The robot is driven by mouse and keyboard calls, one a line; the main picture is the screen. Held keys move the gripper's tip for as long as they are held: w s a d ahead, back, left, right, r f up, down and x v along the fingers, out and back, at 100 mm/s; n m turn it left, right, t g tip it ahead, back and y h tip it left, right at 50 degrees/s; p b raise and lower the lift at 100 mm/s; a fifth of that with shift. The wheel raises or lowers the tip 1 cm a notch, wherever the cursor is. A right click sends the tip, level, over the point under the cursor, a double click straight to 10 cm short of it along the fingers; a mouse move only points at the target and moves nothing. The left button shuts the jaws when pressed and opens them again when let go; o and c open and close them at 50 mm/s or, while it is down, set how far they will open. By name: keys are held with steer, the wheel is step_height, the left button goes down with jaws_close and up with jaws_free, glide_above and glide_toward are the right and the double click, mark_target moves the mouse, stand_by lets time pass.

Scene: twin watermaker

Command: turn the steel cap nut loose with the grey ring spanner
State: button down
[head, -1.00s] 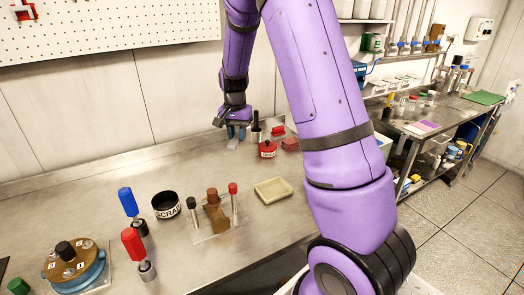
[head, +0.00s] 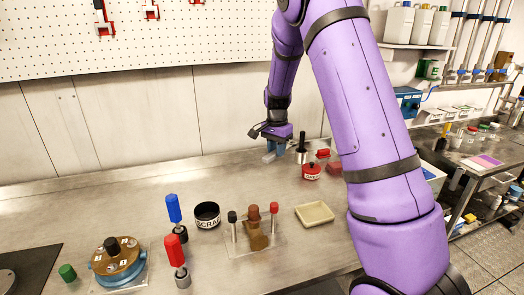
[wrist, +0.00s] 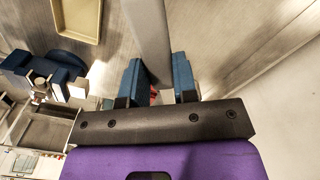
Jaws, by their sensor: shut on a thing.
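My gripper (head: 277,147) is at the back of the steel bench, above its top, left of a red pot. In the wrist view its blue fingers (wrist: 158,68) are shut on a flat grey bar (wrist: 150,35), which I take to be part of the grey ring spanner. The bar runs away from the fingers and out of the top of the picture, so no ring end shows. In the head view only a small grey piece (head: 268,157) shows below the fingers. A round blue fixture (head: 103,268) with a brown top and black knob stands front left. I cannot make out the steel cap nut.
Blue-handled (head: 173,208) and red-handled (head: 174,248) tools stand upright near the fixture. A black SCRAP bowl (head: 208,216), a clear stand with a brown block (head: 255,236), a beige tray (head: 315,214) and the red pot (head: 311,172) are on the bench. The back left is clear.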

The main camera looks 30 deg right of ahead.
steer(key=s+d+f+m, duration=0.2)
steer(key=s+d+m, duration=1.4)
steer(key=d+m, duration=0.2)
steer(key=shift+s+d+m, duration=0.3)
steer(key=shift+d, duration=0.05)
steer(key=shift+f, duration=1.25)
stand_by(0.6)
steer(key=s+a+n, duration=0.7)
steer(key=s+n, duration=0.3)
steer(key=n, duration=0.4)
steer(key=shift+s+n, duration=0.15)
steer(key=shift+n, duration=0.25)
stand_by(0.7)
steer(key=shift+w+m, duration=1.05)
steer(key=shift+m, duration=0.05)
